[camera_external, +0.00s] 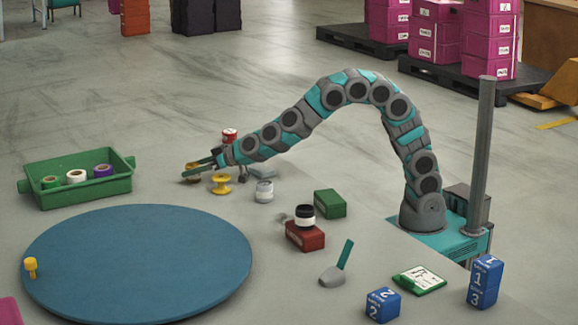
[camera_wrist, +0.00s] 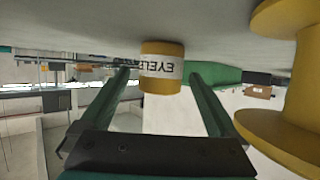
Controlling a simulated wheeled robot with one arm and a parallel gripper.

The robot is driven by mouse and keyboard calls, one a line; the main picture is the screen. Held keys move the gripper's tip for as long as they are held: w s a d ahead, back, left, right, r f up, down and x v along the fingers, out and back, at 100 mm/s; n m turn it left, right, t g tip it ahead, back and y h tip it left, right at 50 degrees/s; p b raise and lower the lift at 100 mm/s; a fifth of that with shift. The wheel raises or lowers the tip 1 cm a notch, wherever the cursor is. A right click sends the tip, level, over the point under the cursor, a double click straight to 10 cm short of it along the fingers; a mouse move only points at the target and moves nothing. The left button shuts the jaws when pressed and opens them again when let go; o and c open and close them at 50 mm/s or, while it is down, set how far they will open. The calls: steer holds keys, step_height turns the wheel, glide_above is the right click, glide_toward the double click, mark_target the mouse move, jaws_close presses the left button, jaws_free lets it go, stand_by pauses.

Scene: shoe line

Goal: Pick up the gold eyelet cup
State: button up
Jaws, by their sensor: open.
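The gold eyelet cup (camera_external: 193,176) stands on the grey surface at my gripper, partly hidden by the fingers in the external view. In the wrist view the cup (camera_wrist: 160,82) shows gold with a white band whose lettering, starting "EYELE", is upside down. My gripper (camera_external: 184,173) is open and low, with its fingers pointing left. In the wrist view the cup appears between the two green fingertips, with visible space on each side. I cannot tell how deep between the fingers it sits.
A yellow spool (camera_external: 221,187) stands close beside my gripper, large at the wrist view's right (camera_wrist: 302,85). A red-topped can (camera_external: 230,137) is behind, and a grey-white jar (camera_external: 265,191) to the right. A green tray (camera_external: 82,191) holds spools, left. A blue disc (camera_external: 140,260) lies in front.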

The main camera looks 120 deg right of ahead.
steer(key=shift+w+d+f, duration=0.15)
steer(key=shift+w+d, duration=0.25)
steer(key=shift+w, duration=0.05)
jaws_close()
stand_by(0.5)
